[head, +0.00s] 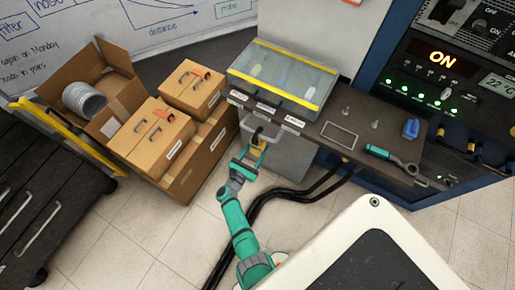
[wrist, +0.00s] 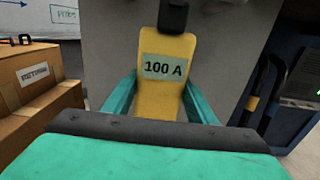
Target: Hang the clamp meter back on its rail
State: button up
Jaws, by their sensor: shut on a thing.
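The clamp meter (head: 258,147) is a small yellow body with a dark top part, just in front of the bench's front edge in the head view. In the wrist view the clamp meter (wrist: 176,92) stands upright, its "100 A" label facing the camera. My gripper (head: 252,157) is shut on it, a teal finger on each side; the fingers also show in the wrist view (wrist: 159,102). The rail cannot be made out clearly, and I cannot tell whether the meter touches anything there.
The dark bench (head: 335,115) has label tags along its front edge and carries a clear-lidded case (head: 280,75). A teal tool (head: 390,158) lies at its right end. Cardboard boxes (head: 150,130) stand left. Black cables (head: 290,192) run on the floor right of my arm.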

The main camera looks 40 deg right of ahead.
jog(key=o, duration=1.3)
jog(key=v, duration=1)
jog(key=shift+s+a, duration=0.1)
jog(key=shift+a, duration=0.3)
